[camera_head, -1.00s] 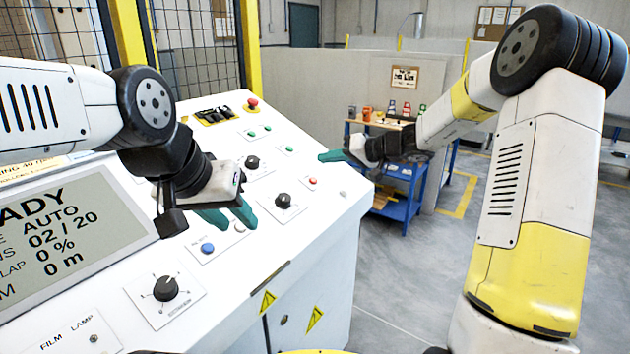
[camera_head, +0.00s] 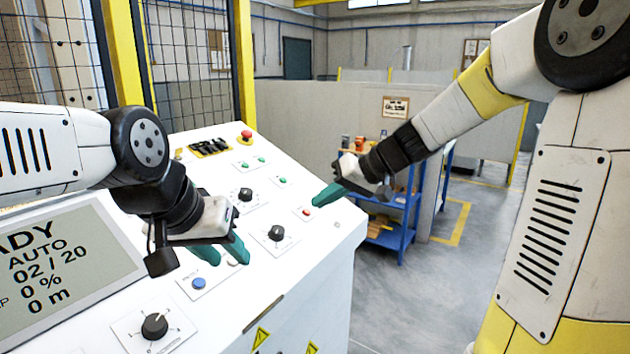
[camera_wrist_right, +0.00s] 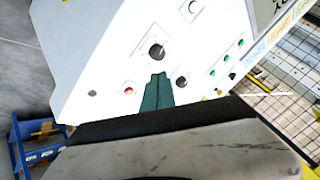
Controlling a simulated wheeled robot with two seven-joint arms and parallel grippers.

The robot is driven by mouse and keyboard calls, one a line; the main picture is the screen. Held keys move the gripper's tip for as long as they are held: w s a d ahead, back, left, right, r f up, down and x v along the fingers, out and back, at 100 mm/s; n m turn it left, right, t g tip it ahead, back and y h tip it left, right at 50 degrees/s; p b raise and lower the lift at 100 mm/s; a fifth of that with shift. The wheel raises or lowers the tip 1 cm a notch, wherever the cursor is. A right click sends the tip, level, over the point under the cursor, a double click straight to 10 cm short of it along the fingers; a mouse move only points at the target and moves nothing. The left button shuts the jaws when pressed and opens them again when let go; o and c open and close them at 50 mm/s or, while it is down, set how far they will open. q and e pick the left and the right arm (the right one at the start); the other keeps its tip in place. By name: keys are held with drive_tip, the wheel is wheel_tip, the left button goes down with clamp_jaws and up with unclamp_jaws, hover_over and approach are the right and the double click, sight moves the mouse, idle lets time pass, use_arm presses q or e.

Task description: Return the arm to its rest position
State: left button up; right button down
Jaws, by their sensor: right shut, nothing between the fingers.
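My left gripper (camera_head: 222,250) has green fingers that stand apart over the lower middle of the white control panel (camera_head: 330,232), near a blue button (camera_head: 199,283). My right gripper (camera_head: 326,195) is shut and empty. Its green fingertips are over the panel's right part, close to a red button (camera_head: 308,212); I cannot tell whether they touch the panel. In the right wrist view its closed green fingers (camera_wrist_right: 157,92) point toward a black knob (camera_wrist_right: 156,51), with the red button (camera_wrist_right: 128,91) to their left.
A grey display (camera_head: 65,262) sits at the panel's left. A red emergency button (camera_head: 246,135) is at its far edge. A blue cart (camera_head: 398,238) with items stands behind on the right. A wire-mesh fence with yellow posts (camera_head: 243,65) is behind the panel. Grey floor is open at the right.

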drive_tip(key=s+d+m+t+h, duration=0.1)
drive_tip(key=s+d+h, duration=0.2)
drive_tip(key=s+d, duration=0.3)
drive_tip(key=s+d+m+h, duration=0.2)
drive_tip(key=s+d, duration=0.4)
drive_tip(key=s, duration=0.8)
drive_tip(key=shift+s+d+m+t+h, duration=0.2)
drive_tip(key=shift+s+m+t+h, duration=0.15)
drive_tip(key=shift+h, duration=0.55)
